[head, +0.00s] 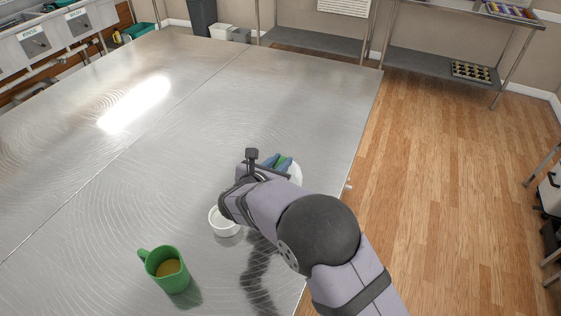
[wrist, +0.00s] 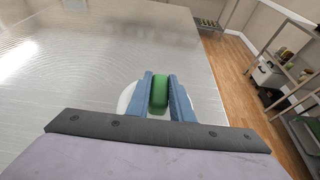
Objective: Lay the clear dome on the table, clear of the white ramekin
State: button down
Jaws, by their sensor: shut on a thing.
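My gripper (head: 278,163) shows blue fingers just beyond my wrist in the head view. In the wrist view its fingers (wrist: 160,80) are shut on a green knob-like piece, which I take to be the handle of the clear dome (wrist: 159,98). A pale round shape shows below and on both sides of the fingers; I cannot tell whether it is the dome's body or something under it. Its height above the table is unclear. The white ramekin (head: 224,224) stands upright on the table, left of and nearer than the gripper, partly hidden by my wrist.
A green mug (head: 167,271) with yellowish-brown liquid stands on the metal table (head: 190,130), nearer and left of the ramekin. The table's right edge runs close beside the gripper, with wooden floor beyond. The table's left and far parts are clear.

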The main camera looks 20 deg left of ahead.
jog(key=c, duration=1.6)
grip_release()
jog(key=shift+o, duration=0.2)
